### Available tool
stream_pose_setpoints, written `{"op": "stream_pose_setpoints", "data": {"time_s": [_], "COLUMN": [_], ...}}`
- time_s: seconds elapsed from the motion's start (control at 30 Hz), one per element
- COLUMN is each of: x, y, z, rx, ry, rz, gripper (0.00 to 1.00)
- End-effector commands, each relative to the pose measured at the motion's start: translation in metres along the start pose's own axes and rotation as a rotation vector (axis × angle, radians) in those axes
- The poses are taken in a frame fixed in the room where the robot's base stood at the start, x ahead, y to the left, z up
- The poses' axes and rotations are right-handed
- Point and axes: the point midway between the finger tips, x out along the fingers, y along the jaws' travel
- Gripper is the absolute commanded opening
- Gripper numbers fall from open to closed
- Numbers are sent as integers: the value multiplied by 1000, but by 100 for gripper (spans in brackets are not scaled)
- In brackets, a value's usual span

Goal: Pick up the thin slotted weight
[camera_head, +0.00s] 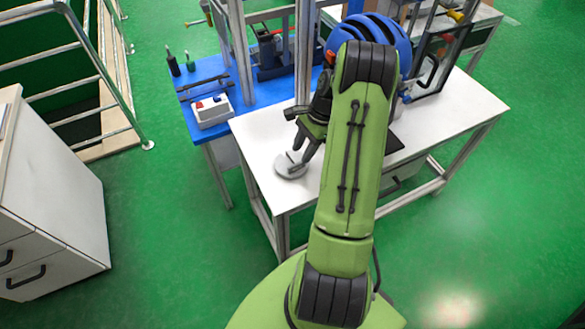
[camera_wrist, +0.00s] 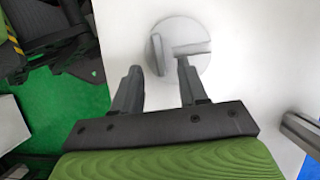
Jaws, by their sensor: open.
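The thin slotted weight (camera_head: 291,166) is a flat grey disc lying on the white table (camera_head: 262,130), near its front left corner. In the wrist view the weight (camera_wrist: 203,55) shows a slot and a raised bar on its top. My gripper (camera_head: 301,155) is open and hangs over the weight from the right side. In the wrist view the two fingers of my gripper (camera_wrist: 160,72) point toward the near edge of the disc, with nothing held between them. I cannot tell whether the fingertips touch the weight.
A blue helmet (camera_head: 372,36) and a dark frame (camera_head: 437,66) stand farther back on the white table. A blue bench (camera_head: 205,70) with a white control box (camera_head: 211,110) adjoins at left. A metal post (camera_head: 303,60) rises behind the gripper.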

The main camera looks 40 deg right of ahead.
Motion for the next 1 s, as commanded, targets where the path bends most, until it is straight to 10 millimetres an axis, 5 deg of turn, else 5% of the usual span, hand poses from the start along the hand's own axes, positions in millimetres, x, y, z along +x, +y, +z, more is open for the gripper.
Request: {"op": "stream_pose_setpoints", "data": {"time_s": [0.23,0.5,0.77,1.0], "x": [47,49,49,49], "y": [2,1,1,1], "z": [-2,-1,-1,-1], "rx": [-2,-1,-1,-1], "ry": [-2,0,0,0], "rz": [4,1,1,1], "gripper": [43,43,3,0]}}
